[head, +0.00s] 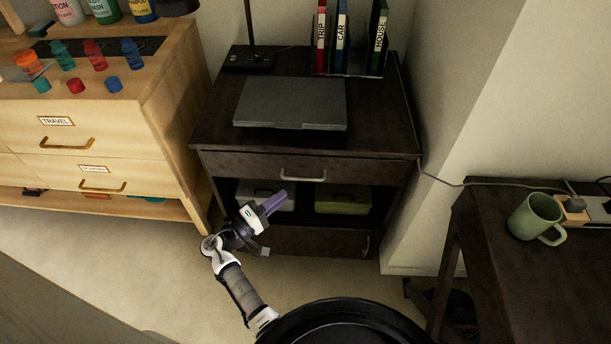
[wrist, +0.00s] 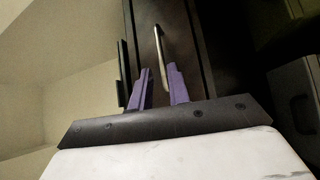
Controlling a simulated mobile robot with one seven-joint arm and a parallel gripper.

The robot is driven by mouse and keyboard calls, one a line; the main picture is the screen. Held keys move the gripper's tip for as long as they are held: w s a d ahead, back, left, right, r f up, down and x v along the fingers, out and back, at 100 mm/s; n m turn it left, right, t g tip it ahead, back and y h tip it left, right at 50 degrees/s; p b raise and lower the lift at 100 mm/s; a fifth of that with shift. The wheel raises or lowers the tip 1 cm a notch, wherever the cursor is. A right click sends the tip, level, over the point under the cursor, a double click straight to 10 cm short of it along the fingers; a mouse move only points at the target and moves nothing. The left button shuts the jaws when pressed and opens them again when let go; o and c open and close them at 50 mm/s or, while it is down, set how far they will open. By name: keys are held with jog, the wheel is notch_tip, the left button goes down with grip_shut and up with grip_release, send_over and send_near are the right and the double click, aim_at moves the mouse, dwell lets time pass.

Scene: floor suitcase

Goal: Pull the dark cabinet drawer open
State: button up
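The dark cabinet (head: 215,130) stands in the middle of the head view. Its upper drawer (head: 240,164) looks closed, with a silver bar handle (head: 303,177) across its front. My gripper (head: 279,199), with purple fingers, is in front of the cabinet, just below and left of that handle. In the wrist view my gripper (wrist: 159,72) is open, with a gap between the fingers. The handle (wrist: 160,45) shows beyond the fingertips, its near end about in line with the gap. I see no clear contact. The drawer front (wrist: 184,40) lies behind it.
A grey laptop (head: 290,104), a lamp base and binders (head: 340,45) are on the cabinet top. Boxes (head: 343,199) sit on the open shelf below the drawer. A light wooden dresser (head: 95,125) stands left; a dark table (head: 490,235) with a green mug (head: 535,216) stands right.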

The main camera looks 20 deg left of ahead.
aim_at(305, 179)
jog(key=p+x, duration=0.2)
jog(key=x, duration=0.7)
jog(key=shift+w+d, duration=0.1)
jog(key=shift+w, duration=0.15)
jog(key=shift+c, duration=0.5)
grip_shut()
